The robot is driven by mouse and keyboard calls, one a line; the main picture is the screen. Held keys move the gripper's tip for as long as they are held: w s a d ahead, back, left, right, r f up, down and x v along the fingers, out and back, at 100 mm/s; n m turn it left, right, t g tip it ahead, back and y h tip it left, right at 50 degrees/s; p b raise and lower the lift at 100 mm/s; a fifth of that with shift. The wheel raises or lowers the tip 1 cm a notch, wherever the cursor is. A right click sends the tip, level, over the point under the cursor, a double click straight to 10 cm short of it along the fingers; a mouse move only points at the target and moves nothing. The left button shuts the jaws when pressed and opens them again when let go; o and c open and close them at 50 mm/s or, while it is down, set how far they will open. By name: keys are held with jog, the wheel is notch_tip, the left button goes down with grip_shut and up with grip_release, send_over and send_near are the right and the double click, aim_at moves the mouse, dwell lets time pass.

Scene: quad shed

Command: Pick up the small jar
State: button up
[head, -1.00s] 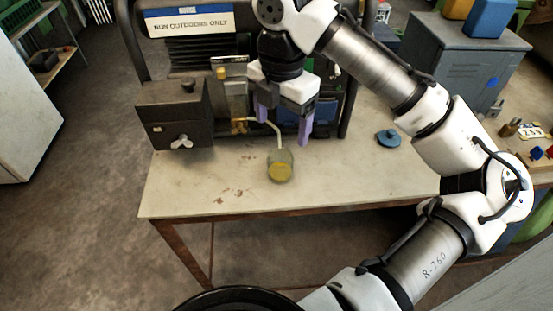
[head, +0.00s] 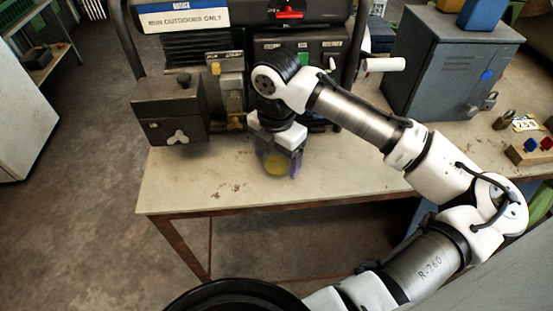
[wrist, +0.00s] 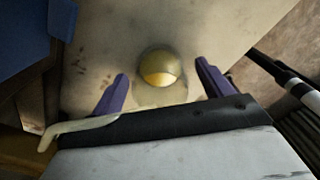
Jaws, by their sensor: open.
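The small jar (head: 274,164) is a clear, roundish vessel with yellow liquid in it, near the front of the bench. It also shows in the wrist view (wrist: 159,66), between and just beyond the fingertips. My gripper (head: 279,160) points down over the jar, with purple fingers on either side of it. In the wrist view my gripper (wrist: 161,71) is open, and gaps show between the jar and both fingers.
The bench top (head: 190,185) is bare to the left and in front. A generator (head: 290,45) stands close behind my gripper, with a dark box (head: 170,110) at left.

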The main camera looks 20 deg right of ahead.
jog(key=shift+c, duration=0.3)
jog(key=c, duration=1.1)
jog(key=shift+r, duration=0.15)
